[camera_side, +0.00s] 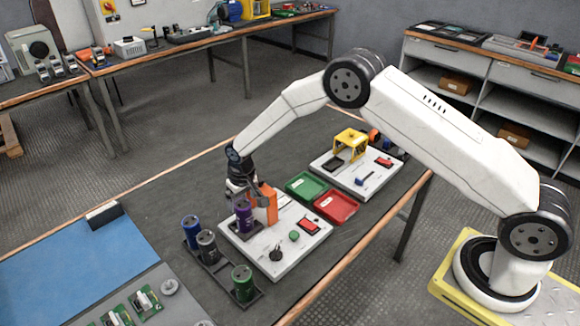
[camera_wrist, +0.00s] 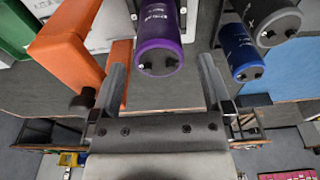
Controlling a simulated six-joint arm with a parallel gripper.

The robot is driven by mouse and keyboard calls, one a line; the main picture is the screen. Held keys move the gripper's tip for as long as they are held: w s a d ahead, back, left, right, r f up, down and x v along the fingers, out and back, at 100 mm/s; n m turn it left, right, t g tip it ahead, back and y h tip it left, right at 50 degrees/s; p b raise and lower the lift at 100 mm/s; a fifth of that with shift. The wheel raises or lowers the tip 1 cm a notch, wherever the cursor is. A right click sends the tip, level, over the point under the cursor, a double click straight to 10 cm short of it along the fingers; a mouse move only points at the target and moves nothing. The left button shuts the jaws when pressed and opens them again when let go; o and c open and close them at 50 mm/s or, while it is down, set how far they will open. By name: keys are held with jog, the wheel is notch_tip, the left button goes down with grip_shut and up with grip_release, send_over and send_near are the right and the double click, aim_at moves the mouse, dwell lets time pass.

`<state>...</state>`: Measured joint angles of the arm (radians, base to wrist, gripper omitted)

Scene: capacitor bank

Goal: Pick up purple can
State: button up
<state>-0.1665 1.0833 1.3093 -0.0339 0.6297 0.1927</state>
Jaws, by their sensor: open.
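The purple can (camera_side: 244,216) stands upright on the white board (camera_side: 285,262), beside an orange bracket (camera_side: 267,205). My gripper (camera_side: 243,200) points down at the can in the side view and partly covers its top. In the wrist view the purple can (camera_wrist: 160,40) shows its dark end with two terminals. It lies between the two fingers of my gripper (camera_wrist: 162,62), with a gap to the right finger. The left finger is close to the can and to the orange bracket (camera_wrist: 68,45). The jaws are open, and I cannot tell whether either finger touches the can.
A dark rack (camera_side: 222,270) left of the board holds a blue can (camera_side: 191,231), a black can (camera_side: 207,247) and a green can (camera_side: 243,283). A green tray (camera_side: 306,186) and a red tray (camera_side: 336,206) lie behind.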

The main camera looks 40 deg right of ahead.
aim_at(242, 204)
jog(key=shift+w+f, duration=0.15)
jog(key=shift+f, duration=1)
jog(key=shift+w+f, duration=0.15)
jog(key=shift+f, duration=0.95)
grip_shut()
jog(key=shift+r, duration=0.15)
jog(key=shift+r, duration=0.8)
jog(key=s+d+r, duration=0.2)
jog(key=s+r, duration=0.9)
jog(key=s, duration=0.3)
